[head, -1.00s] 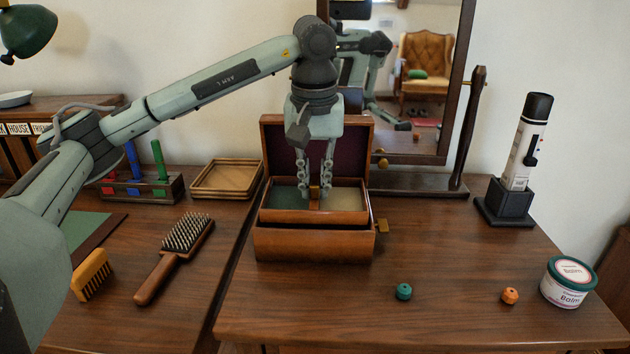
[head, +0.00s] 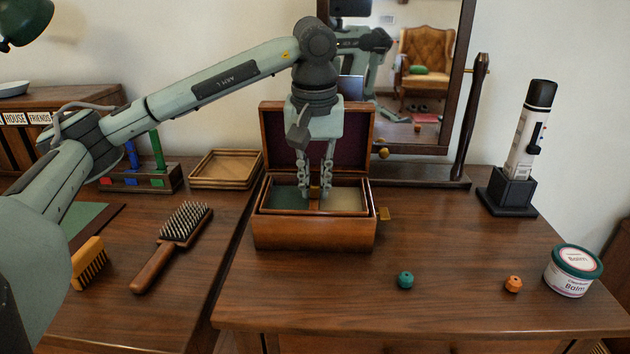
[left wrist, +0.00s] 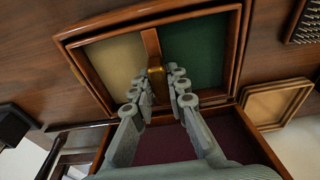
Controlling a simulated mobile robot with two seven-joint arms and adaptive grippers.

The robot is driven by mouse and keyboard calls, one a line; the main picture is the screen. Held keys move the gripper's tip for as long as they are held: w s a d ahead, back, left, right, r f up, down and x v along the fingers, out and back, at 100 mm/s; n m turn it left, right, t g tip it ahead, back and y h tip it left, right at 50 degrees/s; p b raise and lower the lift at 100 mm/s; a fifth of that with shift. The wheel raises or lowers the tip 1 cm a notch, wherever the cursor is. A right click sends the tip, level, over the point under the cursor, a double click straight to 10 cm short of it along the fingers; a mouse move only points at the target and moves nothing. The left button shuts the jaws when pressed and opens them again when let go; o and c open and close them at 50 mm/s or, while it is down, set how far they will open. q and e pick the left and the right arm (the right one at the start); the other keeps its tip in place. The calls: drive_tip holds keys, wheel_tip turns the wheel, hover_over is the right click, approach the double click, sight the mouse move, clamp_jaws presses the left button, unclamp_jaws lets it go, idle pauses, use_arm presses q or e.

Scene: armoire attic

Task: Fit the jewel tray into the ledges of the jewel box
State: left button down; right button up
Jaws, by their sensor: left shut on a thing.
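The jewel box (head: 313,236) is a brown wooden box with its lid (head: 273,130) open at the back and a dark red lining. The jewel tray (head: 347,199) has a green compartment and a cream one, with a divider between them. It sits level inside the box opening, its rim close to the box rim. My left gripper (head: 315,190) points down, shut on the tray's brass middle handle (left wrist: 157,86). In the left wrist view the tray (left wrist: 116,62) lies nearly square within the box walls. The ledges are hidden under the tray. My right gripper is not in view.
A mirror (head: 415,80) stands behind the box. A brush (head: 175,245), comb (head: 88,263) and wooden tray (head: 226,170) lie left. A teal bead (head: 405,280), orange bead (head: 513,284), balm tin (head: 573,270) and torch in its stand (head: 507,191) are right.

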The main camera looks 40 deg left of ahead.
sight(314, 185)
use_arm(q)
drive_tip(key=shift+f+b, duration=0.45)
drive_tip(key=shift+f, duration=0.25)
drive_tip(key=c, duration=1.4)
unclamp_jaws()
drive_tip(key=shift+r, duration=0.1)
drive_tip(key=r, duration=0.4)
drive_tip(key=s+r, duration=0.1)
drive_tip(key=r, duration=0.2)
drive_tip(key=d+r, duration=0.1)
drive_tip(key=r, duration=0.3)
drive_tip(key=shift+s+r, duration=0.25)
drive_tip(key=shift+r, duration=0.1)
